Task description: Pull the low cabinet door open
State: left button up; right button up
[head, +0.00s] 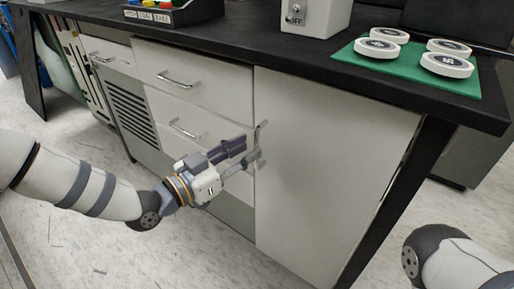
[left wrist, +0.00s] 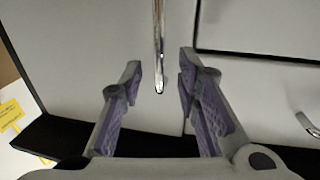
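The low cabinet door (head: 330,165) is the large pale panel under the right part of the bench in the head view. It looks shut. Its upright metal handle (head: 262,133) is near the door's left edge, partly hidden by my left gripper (head: 251,150). In the left wrist view the handle (left wrist: 158,45) runs down from the top edge and its end lies between the fingertips of my left gripper (left wrist: 160,75). The fingers are apart, with a gap on each side of the handle. My right gripper is out of view; only part of that arm shows.
Drawers (head: 195,75) with metal handles are left of the door. The black bench top (head: 240,45) overhangs them and carries a green mat (head: 400,68) with white discs, a white box (head: 315,15) and a black tray. A black leg (head: 395,205) stands right of the door.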

pick_arm(q)
jog(key=x, duration=0.4)
jog(key=shift+f+b, duration=0.1)
jog(key=shift+b, duration=0.2)
grip_shut()
jog(key=shift+s, duration=0.1)
